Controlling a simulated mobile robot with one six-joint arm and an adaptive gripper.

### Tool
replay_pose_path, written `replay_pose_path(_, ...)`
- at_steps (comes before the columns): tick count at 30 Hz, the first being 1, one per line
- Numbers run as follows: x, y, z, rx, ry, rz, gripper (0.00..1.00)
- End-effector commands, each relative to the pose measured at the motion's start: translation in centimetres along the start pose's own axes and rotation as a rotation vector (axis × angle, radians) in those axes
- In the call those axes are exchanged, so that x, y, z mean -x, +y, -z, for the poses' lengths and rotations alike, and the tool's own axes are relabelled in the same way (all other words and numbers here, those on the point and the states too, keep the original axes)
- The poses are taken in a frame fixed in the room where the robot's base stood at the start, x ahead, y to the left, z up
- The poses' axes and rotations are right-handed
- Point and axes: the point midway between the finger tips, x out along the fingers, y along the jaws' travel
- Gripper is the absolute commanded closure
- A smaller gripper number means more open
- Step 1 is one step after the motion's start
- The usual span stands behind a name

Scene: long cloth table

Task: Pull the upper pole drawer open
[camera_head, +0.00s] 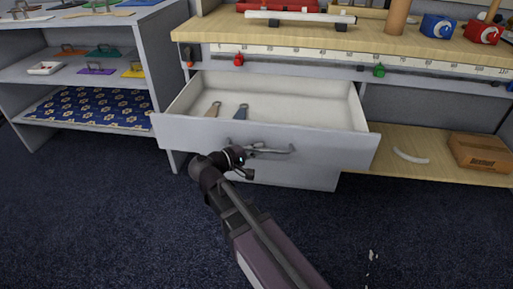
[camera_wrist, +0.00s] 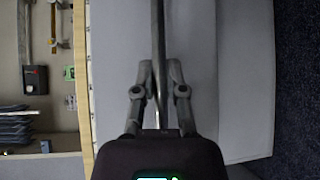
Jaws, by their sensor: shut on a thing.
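The upper drawer (camera_head: 330,148) is pulled out of the grey cabinet, and its light inside shows in the head view. Its front is grey with a metal bar handle (camera_head: 280,151). My gripper (camera_head: 256,151) is at the left part of this handle, shut on it. In the wrist view, the fingers of my gripper (camera_wrist: 160,75) stand on either side of the handle bar (camera_wrist: 158,25), with the grey drawer front (camera_wrist: 205,35) behind.
A lower drawer front (camera_head: 300,178) shows beneath the open drawer. A wooden worktop (camera_head: 230,28) is above. Shelves with a blue patterned cloth (camera_head: 95,105) stand at left. A cardboard box (camera_head: 480,152) sits on the low right shelf. Dark carpet (camera_head: 90,220) in front is clear.

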Motion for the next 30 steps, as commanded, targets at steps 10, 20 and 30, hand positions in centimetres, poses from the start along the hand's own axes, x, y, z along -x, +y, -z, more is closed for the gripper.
replay_pose_path(10, -0.15, -0.03, -0.22, 0.000, -0.006, 0.001, 0.49)
replay_pose_path(20, -0.16, -0.03, -0.22, 0.000, -0.006, 0.001, 0.49)
replay_pose_path(30, -0.15, -0.03, -0.21, 0.000, -0.005, 0.001, 0.49)
